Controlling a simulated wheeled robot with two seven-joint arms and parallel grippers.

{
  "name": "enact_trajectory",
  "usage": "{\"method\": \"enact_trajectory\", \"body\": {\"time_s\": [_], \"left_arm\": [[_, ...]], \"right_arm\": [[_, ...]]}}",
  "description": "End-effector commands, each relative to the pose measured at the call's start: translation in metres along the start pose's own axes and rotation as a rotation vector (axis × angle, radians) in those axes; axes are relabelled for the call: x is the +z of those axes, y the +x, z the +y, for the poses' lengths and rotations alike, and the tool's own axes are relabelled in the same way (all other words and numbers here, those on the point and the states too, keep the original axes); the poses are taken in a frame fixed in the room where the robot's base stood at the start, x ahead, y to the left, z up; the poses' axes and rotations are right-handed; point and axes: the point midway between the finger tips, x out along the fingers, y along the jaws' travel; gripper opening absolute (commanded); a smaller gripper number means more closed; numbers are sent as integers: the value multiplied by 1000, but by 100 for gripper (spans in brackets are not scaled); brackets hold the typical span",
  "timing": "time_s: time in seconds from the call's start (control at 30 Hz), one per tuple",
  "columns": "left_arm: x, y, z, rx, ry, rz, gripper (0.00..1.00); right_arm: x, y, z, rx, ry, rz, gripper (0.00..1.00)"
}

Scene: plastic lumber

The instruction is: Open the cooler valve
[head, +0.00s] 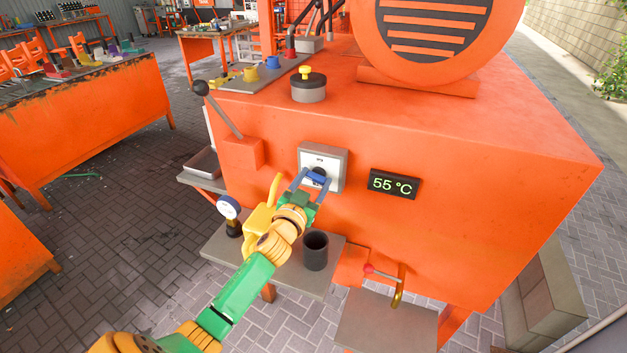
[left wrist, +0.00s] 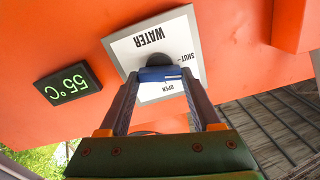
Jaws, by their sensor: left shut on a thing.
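The cooler valve is a blue handle (head: 317,174) on a square plate (head: 308,157) with a grey frame, on the front of the orange machine. My left gripper (head: 314,181) reaches the plate from below and is shut on the blue handle (left wrist: 158,75). Its two fingers (left wrist: 162,85) lie on either side of the handle. The OPEN label is close beside the handle; the fingers partly hide the lower dial. My right gripper is not in view.
A display (head: 394,184) right of the plate reads 55 °C. A lever (head: 222,113) stands at the upper left. A red-knobbed tap (head: 385,277) is lower right.

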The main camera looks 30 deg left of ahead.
Motion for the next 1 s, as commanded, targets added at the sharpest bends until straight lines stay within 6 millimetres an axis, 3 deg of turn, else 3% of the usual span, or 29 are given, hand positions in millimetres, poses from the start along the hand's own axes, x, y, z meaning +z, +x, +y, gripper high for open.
{"method": "enact_trajectory", "body": {"time_s": [1.0], "left_arm": [[2, 0, 4, 0, 942, -2, 9]], "right_arm": [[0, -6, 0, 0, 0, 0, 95]]}}
